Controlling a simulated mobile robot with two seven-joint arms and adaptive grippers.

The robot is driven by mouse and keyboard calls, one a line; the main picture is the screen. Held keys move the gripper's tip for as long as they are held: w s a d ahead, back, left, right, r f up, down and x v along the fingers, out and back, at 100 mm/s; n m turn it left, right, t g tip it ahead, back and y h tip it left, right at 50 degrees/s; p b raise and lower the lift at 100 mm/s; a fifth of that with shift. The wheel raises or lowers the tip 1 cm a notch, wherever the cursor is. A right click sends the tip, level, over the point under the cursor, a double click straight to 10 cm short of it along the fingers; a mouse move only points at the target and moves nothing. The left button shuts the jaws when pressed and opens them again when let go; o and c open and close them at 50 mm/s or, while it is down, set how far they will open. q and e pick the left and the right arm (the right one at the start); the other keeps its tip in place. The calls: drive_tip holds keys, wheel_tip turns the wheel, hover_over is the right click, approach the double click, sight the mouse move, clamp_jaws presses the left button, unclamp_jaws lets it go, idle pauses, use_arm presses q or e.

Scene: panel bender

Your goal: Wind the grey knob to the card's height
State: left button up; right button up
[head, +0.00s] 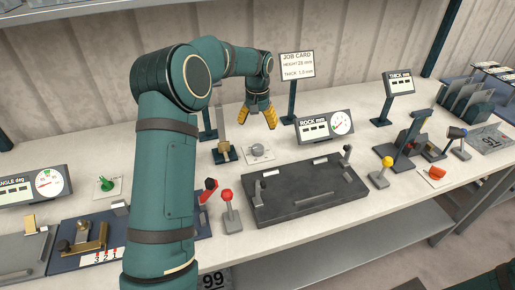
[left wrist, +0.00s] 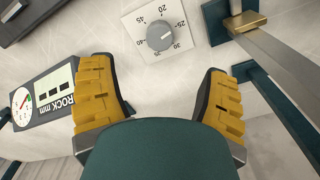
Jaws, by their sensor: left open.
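The grey knob (head: 258,150) sits on a white square dial plate on the bench. It also shows in the left wrist view (left wrist: 160,37), with numbers printed around it; the pointer's exact setting is too small to read surely. The job card (head: 297,66) stands on a post behind it and reads height 28 mm, thick 1.5 mm. My left gripper (head: 258,117) is open and empty, its yellow fingers pointing down above and slightly behind the knob, apart from it. In the left wrist view the knob lies beyond the gap between the fingers (left wrist: 160,90). My right gripper is out of view.
The ROCK mm display (head: 325,127) stands right of the knob. A brass-coloured block on a stand (head: 224,153) is close at its left. A dark tray (head: 306,190) and a red-topped lever (head: 229,210) lie in front. The THICK mm display (head: 399,84) stands farther right.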

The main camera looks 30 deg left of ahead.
sight(258, 148)
use_arm(q)
wheel_tip(258, 148, down, 12)
drive_tip(key=shift+r+b, duration=0.25)
drive_tip(key=shift+b, duration=0.55)
drive_tip(key=c, duration=1.2)
